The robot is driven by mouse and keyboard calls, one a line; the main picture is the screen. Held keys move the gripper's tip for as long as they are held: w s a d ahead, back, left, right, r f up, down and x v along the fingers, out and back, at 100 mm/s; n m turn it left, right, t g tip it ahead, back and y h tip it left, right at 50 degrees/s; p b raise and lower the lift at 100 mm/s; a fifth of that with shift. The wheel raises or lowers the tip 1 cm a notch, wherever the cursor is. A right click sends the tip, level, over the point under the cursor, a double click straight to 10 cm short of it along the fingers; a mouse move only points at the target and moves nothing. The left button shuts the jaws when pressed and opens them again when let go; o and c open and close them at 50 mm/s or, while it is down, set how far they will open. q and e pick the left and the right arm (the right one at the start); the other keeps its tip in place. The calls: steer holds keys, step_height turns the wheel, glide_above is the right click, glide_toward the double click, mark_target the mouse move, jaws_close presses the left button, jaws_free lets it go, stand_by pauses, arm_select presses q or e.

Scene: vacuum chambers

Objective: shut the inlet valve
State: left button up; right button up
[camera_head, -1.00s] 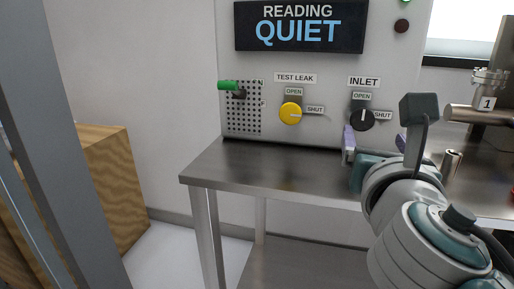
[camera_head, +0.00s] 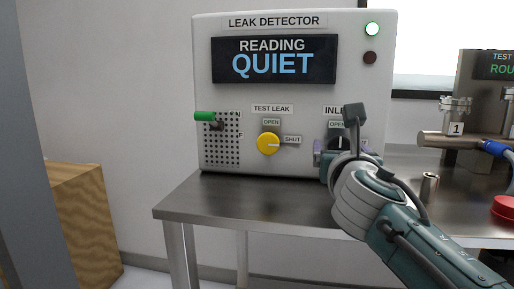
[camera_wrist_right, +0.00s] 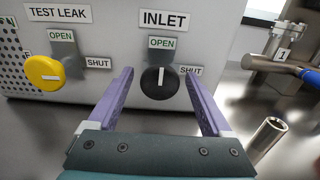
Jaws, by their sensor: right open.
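The inlet valve is a round black knob (camera_wrist_right: 160,83) with a white pointer line standing upright toward its OPEN label (camera_wrist_right: 162,43). Its SHUT label (camera_wrist_right: 190,71) is to the right. In the head view the inlet knob (camera_head: 338,143) is partly hidden by my right arm. My right gripper (camera_wrist_right: 158,76) is open, with purple fingers on either side of the knob. Gaps show between both fingers and the knob; I cannot tell how far the tips reach along its depth. My left gripper is not in view.
The yellow test leak knob (camera_head: 268,144) is left of the inlet, its pointer toward SHUT. A green-tipped switch (camera_head: 205,117) is farther left. The display (camera_head: 274,60) reads QUIET. A metal cylinder (camera_head: 429,187) stands on the bench right of my gripper. The bench's left part (camera_head: 230,197) is clear.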

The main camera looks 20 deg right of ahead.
jaws_close()
stand_by(0.6)
